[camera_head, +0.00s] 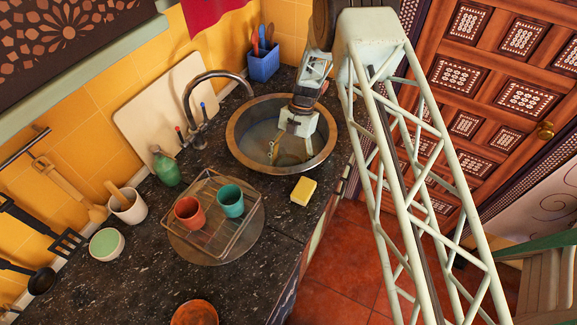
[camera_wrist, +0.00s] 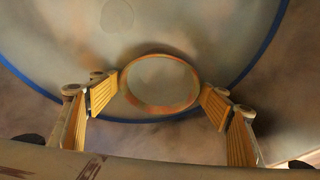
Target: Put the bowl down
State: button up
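My gripper (camera_head: 276,155) reaches down into the round sink in the head view. In the wrist view its two yellow-padded fingers (camera_wrist: 161,90) stand apart, with their tips against opposite sides of a small orange-brown ring. The ring appears to be part of a large pale bowl (camera_wrist: 75,40) with a blue rim, possibly its foot, so the bowl may be upside down. The gripper looks shut on this ring. In the head view I cannot clearly make out the bowl inside the sink. Whether it touches the sink bottom is not clear.
The sink (camera_head: 238,150) has a copper rim, with a faucet (camera_head: 190,105) behind. A wire rack (camera_head: 236,240) holds a red cup (camera_head: 188,212) and a teal cup (camera_head: 230,200). A yellow sponge (camera_head: 303,191) lies by the sink. Dark counter (camera_head: 130,285) is free at the front left.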

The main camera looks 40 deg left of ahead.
jog(key=shift+o, duration=0.7)
jog(key=shift+r, duration=0.15)
jog(key=shift+r, duration=0.15)
jog(key=v, duration=1.1)
jog(key=shift+w+r+b, duration=0.25)
jog(key=shift+r+b, duration=0.05)
jog(key=shift+b, duration=0.15)
jog(key=shift+r, duration=0.1)
